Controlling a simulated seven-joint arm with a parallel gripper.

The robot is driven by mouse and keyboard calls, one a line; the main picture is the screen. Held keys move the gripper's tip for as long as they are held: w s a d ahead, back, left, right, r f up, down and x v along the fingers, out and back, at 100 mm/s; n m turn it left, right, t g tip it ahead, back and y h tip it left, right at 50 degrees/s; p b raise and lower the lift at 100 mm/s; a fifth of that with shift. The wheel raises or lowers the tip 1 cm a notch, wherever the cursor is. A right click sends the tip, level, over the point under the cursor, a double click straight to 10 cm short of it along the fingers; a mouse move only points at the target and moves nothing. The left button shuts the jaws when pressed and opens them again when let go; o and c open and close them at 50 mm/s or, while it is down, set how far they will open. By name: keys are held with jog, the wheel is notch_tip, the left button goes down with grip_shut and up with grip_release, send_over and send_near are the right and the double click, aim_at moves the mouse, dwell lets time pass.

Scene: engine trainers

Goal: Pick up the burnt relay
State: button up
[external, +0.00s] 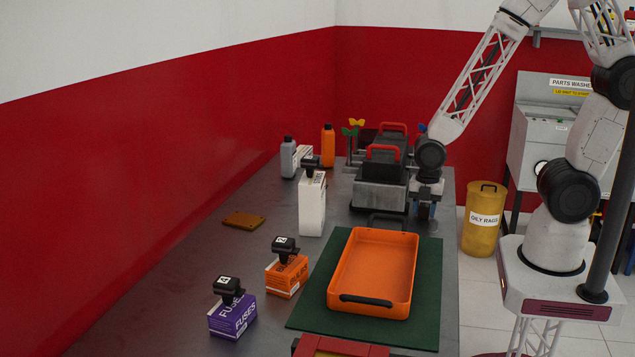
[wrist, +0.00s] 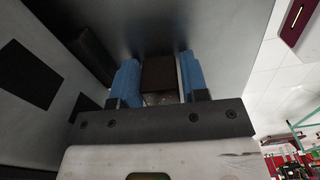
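My gripper (external: 426,208) is low at the right side of the grey engine trainer (external: 379,194), near the table's right edge. In the wrist view its two blue fingers (wrist: 160,85) stand either side of a small dark brown block, which looks like the relay (wrist: 158,72). The block nearly fills the space between the fingers. I cannot tell whether both fingers touch it, or whether it is burnt. In the external view the block is hidden by the gripper and trainer.
An orange tray (external: 335,272) with black handles lies on a green mat (external: 426,300) in front of the trainer. Boxes of fuses (external: 232,318) and relays (external: 287,277), a white container (external: 312,208) and bottles (external: 328,146) stand to the left. A brown plate (external: 244,220) lies on the table.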

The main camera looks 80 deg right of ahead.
aim_at(425, 204)
jog(key=c, duration=0.5)
jog(key=shift+r, duration=0.75)
notch_tip(425, 204, up, 2)
jog(key=shift+r, duration=0.1)
jog(key=s, duration=0.5)
jog(key=s+r, duration=0.1)
jog(key=s, duration=1)
jog(key=shift+d+r, duration=0.15)
jog(key=shift+d, duration=0.25)
